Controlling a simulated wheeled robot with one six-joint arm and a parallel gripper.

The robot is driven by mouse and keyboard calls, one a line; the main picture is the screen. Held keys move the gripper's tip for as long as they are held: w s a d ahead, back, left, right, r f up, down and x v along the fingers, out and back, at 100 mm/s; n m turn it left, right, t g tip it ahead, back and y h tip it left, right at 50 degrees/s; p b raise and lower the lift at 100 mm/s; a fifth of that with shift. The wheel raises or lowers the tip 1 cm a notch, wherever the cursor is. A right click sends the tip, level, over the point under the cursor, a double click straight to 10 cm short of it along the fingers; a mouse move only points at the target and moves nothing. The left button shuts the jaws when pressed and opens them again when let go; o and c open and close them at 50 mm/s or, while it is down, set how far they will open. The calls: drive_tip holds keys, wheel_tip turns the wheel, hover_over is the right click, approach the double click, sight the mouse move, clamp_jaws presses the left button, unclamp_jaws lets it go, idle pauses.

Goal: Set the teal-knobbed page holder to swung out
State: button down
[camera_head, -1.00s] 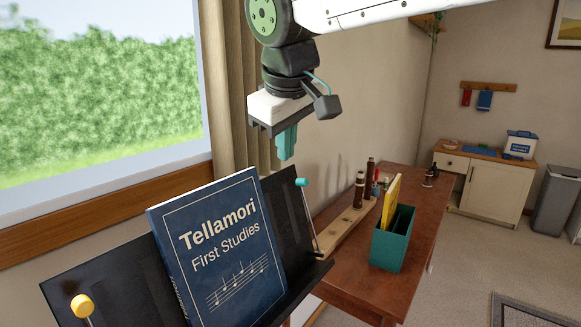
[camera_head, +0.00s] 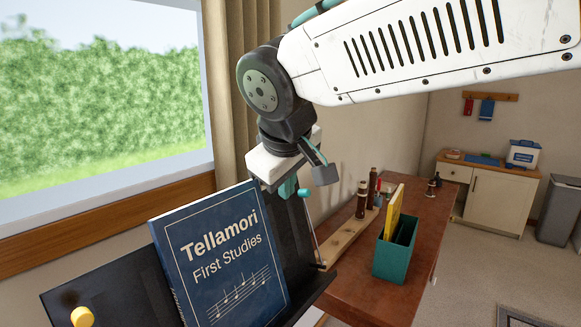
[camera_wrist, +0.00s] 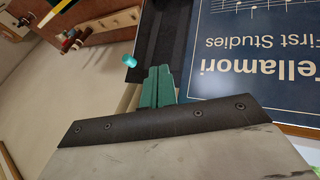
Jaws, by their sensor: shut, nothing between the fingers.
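The teal knob (camera_head: 304,192) tops the thin page holder rod at the right end of the black music desk (camera_head: 118,290). The rod stands nearly upright beside the desk's right edge. My gripper (camera_head: 288,188) is shut and empty, with its teal fingers just left of the knob in the head view. In the wrist view the teal knob (camera_wrist: 129,60) lies a little left of and beyond the shut fingertips (camera_wrist: 158,70). I cannot tell if they touch. The blue music book (camera_head: 226,258) leans on the desk. A second holder with a yellow knob (camera_head: 82,317) is at the lower left.
A wooden rack (camera_head: 345,236) with dark bottle-like pieces and a teal box (camera_head: 394,258) holding a yellow book (camera_head: 393,213) stand on the brown surface to the right. A curtain (camera_head: 232,90) hangs behind my gripper.

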sight(305, 191)
drive_tip(key=w+d+f, duration=0.2)
drive_tip(key=w+f, duration=0.1)
drive_tip(key=w, duration=0.2)
drive_tip(key=shift+d, duration=0.1)
drive_tip(key=shift+w+d+r, duration=0.15)
drive_tip(key=shift+w+d, duration=0.15)
drive_tip(key=shift+w, duration=0.2)
drive_tip(key=shift+w+d+r, duration=0.1)
drive_tip(key=shift+w+d, duration=0.2)
drive_tip(key=shift+w, duration=0.2)
drive_tip(key=shift+s+a, duration=0.1)
drive_tip(key=shift+s, duration=0.05)
